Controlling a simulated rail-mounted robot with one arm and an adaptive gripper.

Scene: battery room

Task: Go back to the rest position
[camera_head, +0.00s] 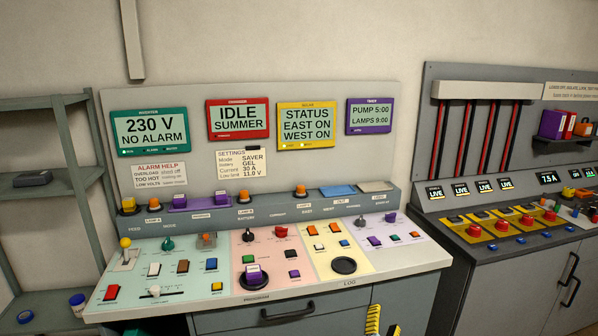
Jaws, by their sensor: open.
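Above the desk, a backboard (235,95) carries several displays. A grey shelf (45,103) stands at the left, with a blue-lidded jar (78,303) low down. A second console (495,245) stands at the right. A dark drawer handle (287,311) juts out below the desk top.

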